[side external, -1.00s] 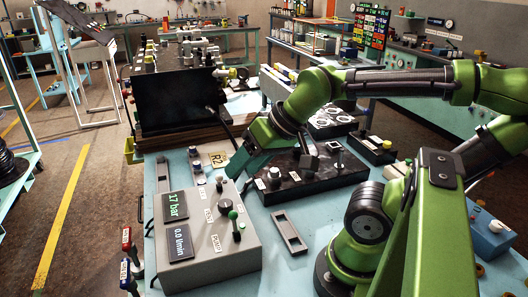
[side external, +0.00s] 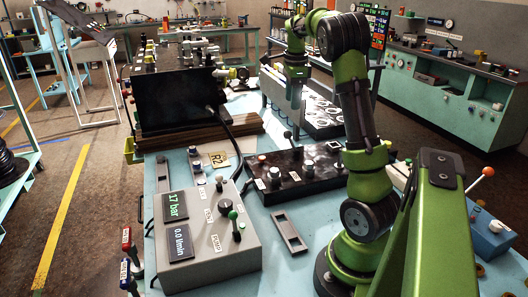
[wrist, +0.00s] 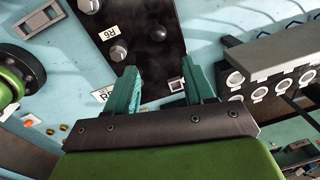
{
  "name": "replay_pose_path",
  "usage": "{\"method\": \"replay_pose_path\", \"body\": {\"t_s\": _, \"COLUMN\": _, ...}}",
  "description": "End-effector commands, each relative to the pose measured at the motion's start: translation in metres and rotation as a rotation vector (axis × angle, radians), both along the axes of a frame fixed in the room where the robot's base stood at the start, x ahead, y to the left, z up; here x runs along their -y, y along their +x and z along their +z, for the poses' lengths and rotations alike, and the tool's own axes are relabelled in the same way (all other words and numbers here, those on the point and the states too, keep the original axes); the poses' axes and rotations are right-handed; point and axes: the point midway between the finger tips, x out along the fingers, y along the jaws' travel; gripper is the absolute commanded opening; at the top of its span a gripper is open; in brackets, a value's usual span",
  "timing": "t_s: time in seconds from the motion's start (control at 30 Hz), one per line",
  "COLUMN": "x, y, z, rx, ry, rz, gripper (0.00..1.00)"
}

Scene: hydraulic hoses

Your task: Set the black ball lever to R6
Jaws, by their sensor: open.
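A black control box (side external: 300,172) with several grey knobs stands on the blue bench in the side view. A lever with a small black ball (side external: 288,135) rises at its back edge, tilted up and left.
A rack with round rings (side external: 322,108) is beyond the box. An R2 card (side external: 217,160) lies on the bench.

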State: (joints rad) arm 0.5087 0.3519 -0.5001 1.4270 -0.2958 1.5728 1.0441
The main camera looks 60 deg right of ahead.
Motion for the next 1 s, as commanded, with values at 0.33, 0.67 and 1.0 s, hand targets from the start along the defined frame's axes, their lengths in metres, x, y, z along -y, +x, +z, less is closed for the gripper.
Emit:
{"method": "replay_pose_path", "body": {"t_s": 0.33, "x": 0.001, "y": 0.002, "z": -0.048, "rx": -0.003, "ry": 0.01, "rz": -0.018, "gripper": 0.53}}
{"method": "replay_pose_path", "body": {"t_s": 0.67, "x": 0.006, "y": 0.005, "z": -0.12, "rx": -0.002, "ry": 0.009, "rz": -0.017, "gripper": 0.53}}
{"method": "replay_pose_path", "body": {"t_s": 1.0, "x": 0.009, "y": 0.008, "z": -0.164, "rx": 0.001, "ry": 0.006, "rz": -0.015, "gripper": 0.53}}
